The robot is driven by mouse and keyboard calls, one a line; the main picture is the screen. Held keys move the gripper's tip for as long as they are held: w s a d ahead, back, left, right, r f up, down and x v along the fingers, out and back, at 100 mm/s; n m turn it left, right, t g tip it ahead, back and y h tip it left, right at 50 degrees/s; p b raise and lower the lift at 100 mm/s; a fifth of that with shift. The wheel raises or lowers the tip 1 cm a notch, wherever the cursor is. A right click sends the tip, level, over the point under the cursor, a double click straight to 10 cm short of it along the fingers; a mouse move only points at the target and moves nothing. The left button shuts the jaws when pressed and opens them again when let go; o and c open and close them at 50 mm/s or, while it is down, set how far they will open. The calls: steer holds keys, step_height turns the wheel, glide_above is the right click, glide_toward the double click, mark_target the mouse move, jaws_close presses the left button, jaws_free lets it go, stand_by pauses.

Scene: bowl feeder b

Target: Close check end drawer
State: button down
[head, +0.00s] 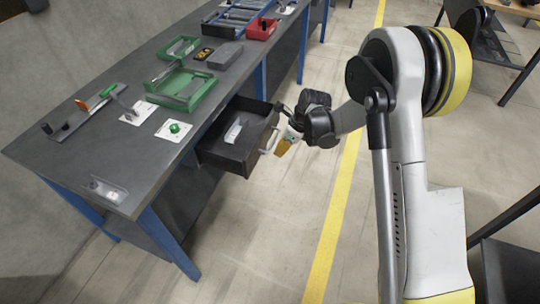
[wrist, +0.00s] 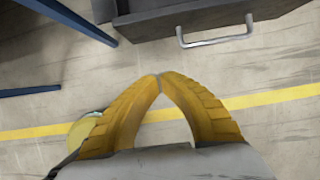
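The dark drawer (head: 237,152) under the workbench is pulled open, with a small light grey object (head: 235,131) lying inside it. Its pale bar handle (head: 269,140) is on the drawer front; the handle also shows at the top of the wrist view (wrist: 216,41), with part of the drawer front (wrist: 190,22) behind it. My gripper (head: 279,153) is just outside the drawer front, close to the handle. In the wrist view my gripper's yellow fingers (wrist: 159,75) meet at the tips with nothing between them. The handle lies beyond the fingertips, apart from them in that view.
The workbench (head: 60,165) holds green trays (head: 190,92), a red bin (head: 262,29), a grey box (head: 225,55) and a white plate with a green knob (head: 174,129). Blue bench legs (head: 170,240) stand left of the drawer. Floor with a yellow line (head: 335,210) is clear in front.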

steer(key=w+a+f+b, duration=0.2)
steer(key=a+f+b, duration=0.3)
steer(key=a+f, duration=0.2)
steer(key=shift+w+a+f+b, duration=0.15)
steer(key=shift+w+f+b, duration=0.15)
steer(key=shift+f, duration=0.75)
